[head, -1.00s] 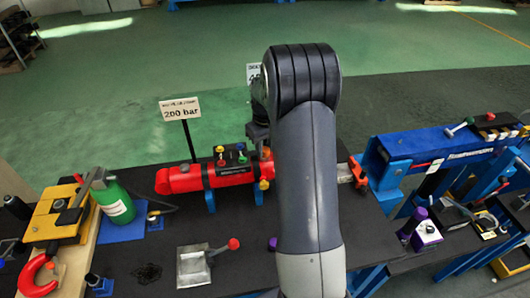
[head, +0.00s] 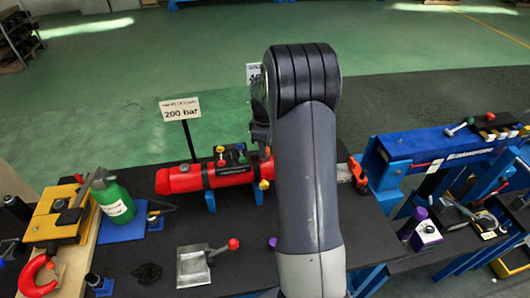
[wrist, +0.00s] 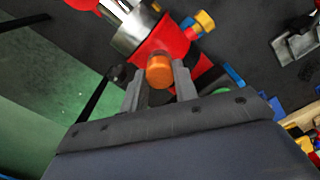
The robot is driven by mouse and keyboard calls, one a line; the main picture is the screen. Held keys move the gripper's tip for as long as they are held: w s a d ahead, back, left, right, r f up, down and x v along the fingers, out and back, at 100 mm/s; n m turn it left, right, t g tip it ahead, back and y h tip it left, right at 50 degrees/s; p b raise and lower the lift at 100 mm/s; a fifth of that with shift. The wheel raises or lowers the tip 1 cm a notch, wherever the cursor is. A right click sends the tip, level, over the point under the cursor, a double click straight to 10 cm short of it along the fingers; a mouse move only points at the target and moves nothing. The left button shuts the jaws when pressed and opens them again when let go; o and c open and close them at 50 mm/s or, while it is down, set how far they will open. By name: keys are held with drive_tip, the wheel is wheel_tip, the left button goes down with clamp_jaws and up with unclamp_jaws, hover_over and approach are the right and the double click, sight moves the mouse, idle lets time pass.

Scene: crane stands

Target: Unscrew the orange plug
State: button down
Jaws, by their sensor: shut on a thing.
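The orange plug (wrist: 160,71) sits at the side of a red cylinder, near its bright metal end, in the wrist view. My gripper (wrist: 159,88) has one finger on each side of the plug and is shut on it. The plug's round outer face shows; its thread is hidden. The red cylinder (wrist: 170,42) also lies across the bench in the head view (head: 183,180).
A yellow knob (wrist: 205,20) sticks out of the cylinder close to the plug. A sign on a post (head: 180,108) reads 200 bar.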

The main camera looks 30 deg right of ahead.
drive_tip(key=shift+r+n, duration=0.15)
drive_tip(key=shift+n, duration=0.75)
drive_tip(key=n, duration=0.5)
drive_tip(key=c, duration=1)
unclamp_jaws()
drive_tip(key=shift+c, duration=0.9)
